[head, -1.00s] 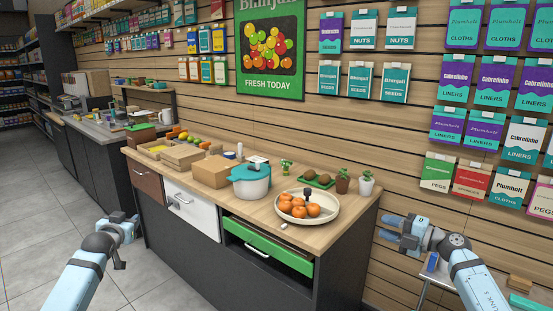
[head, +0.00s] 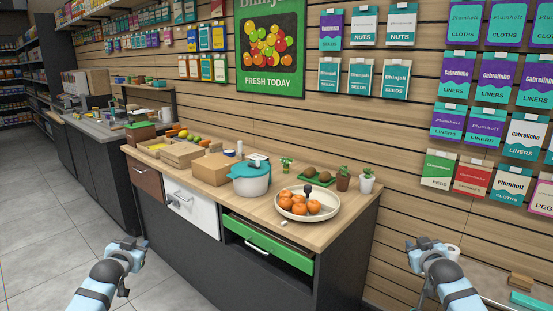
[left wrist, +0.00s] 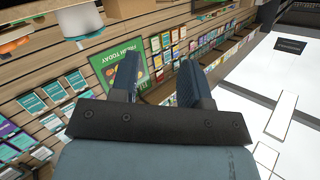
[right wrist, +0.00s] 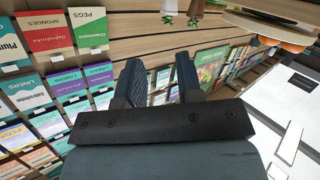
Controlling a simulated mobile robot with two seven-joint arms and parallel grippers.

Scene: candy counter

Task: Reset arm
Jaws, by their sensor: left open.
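My left gripper (head: 134,244) is in front of the counter at the lower left of the head view, apart from everything. In the left wrist view its two fingers (left wrist: 158,62) are spread with nothing between them. My right gripper (head: 431,243) is at the lower right of the head view, to the right of the counter. In the right wrist view its fingers (right wrist: 157,65) are apart and empty. Both forearms point forward and away from me in a similar pose.
A wooden-topped counter (head: 265,205) carries a teal-lidded pot (head: 250,181), a round tray (head: 325,212) with oranges, boxes and small plants. A green drawer (head: 268,243) stands partly open on its front. Open floor lies left.

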